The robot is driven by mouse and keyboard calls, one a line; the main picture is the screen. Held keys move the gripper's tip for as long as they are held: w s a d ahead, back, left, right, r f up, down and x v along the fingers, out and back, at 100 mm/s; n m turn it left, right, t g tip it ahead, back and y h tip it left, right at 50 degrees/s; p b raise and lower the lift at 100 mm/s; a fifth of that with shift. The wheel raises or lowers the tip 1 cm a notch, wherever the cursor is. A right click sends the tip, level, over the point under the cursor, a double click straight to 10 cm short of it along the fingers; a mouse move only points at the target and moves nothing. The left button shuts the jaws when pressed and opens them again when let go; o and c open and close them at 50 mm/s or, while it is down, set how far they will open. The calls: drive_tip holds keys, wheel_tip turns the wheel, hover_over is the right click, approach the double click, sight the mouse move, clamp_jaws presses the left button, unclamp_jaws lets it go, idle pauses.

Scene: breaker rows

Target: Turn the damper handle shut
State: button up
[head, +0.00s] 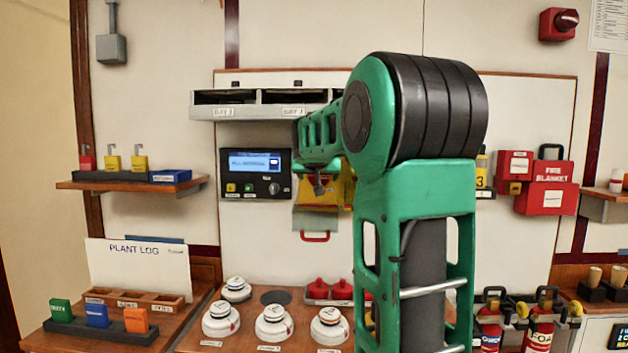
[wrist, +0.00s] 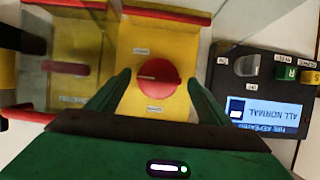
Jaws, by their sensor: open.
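In the wrist view a red round handle (wrist: 157,88) sits on a yellow panel (wrist: 132,62), with a pale pointer line toward the left. Small white labels above and below it are too blurred to read surely. My gripper (wrist: 158,79) is open, its green fingers on either side of the handle in the picture. I cannot tell whether they touch it. In the head view my arm hides the handle; only part of the yellow panel (head: 347,192) shows beside it.
A second yellow panel with a red bar (wrist: 66,69) lies left behind clear plastic. A control box with a lit screen (head: 254,162) stands close beside the panels. A clear flap with a red grip (head: 315,237) hangs below. Detectors (head: 272,322) stand on the bench.

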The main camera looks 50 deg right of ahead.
drive_tip(key=v, duration=1)
drive_tip(key=shift+a, duration=0.1)
